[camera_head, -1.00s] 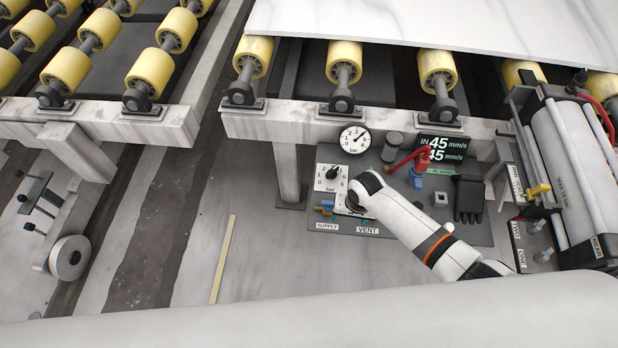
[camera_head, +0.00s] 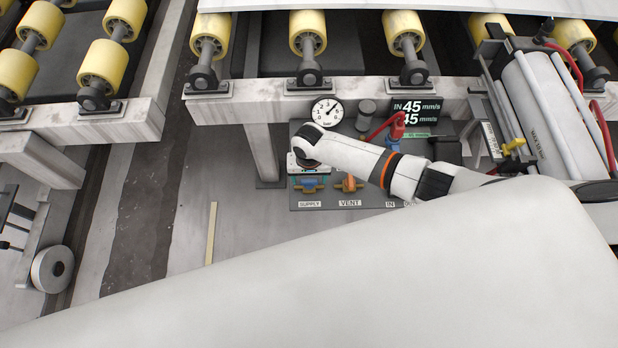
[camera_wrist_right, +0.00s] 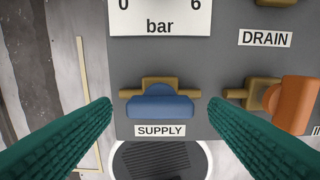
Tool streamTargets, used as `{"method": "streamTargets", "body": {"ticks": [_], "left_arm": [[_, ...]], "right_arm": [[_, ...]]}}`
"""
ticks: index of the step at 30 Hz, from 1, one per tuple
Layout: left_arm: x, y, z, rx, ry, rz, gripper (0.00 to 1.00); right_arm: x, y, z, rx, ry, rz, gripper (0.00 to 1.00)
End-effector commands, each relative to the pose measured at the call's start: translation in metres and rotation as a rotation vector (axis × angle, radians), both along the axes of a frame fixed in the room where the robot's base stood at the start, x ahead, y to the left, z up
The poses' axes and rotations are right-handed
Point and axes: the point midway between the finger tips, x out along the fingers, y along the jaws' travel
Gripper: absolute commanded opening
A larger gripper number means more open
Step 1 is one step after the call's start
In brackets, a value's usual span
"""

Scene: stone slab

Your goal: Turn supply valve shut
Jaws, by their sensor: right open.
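The supply valve has a blue handle (camera_head: 309,186) on a brass body, above the SUPPLY label on the grey panel (camera_head: 278,197). In the right wrist view the blue handle (camera_wrist_right: 159,107) lies sideways, in line with its brass body. My right gripper (camera_wrist_right: 160,112) is open, with one teal finger on each side of the handle and a visible gap to both. In the head view, my right arm hides most of this gripper. My left gripper is not in view.
An orange valve handle (camera_head: 349,183) stands close to the right, above the VENT label. It also shows beside the right finger in the right wrist view (camera_wrist_right: 295,103). A round gauge (camera_head: 327,111) and a red hose (camera_head: 381,126) are behind. Rollers (camera_head: 308,34) line the back.

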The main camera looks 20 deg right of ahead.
Motion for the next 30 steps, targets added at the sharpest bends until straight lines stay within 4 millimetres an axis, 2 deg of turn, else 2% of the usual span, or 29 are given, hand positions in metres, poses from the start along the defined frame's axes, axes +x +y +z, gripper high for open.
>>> {"method": "streamTargets", "body": {"ticks": [4, 12, 14, 21, 30], "left_arm": [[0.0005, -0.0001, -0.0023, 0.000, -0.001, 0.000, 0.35], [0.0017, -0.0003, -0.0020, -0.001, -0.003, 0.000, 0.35], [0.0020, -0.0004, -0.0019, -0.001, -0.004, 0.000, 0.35], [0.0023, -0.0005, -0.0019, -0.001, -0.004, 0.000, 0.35], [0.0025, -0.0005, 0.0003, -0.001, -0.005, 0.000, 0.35]], "right_arm": [[0.0001, 0.0000, -0.0100, 0.000, 0.000, 0.001, 0.69], [0.0000, 0.0002, -0.0111, 0.000, -0.001, 0.001, 0.69], [0.0000, 0.0001, -0.0110, 0.000, -0.001, 0.001, 0.63], [0.0000, 0.0000, -0.0110, 0.000, -0.001, 0.001, 0.24], [-0.0001, 0.0002, -0.0104, 0.001, 0.000, 0.040, 0.24]]}}
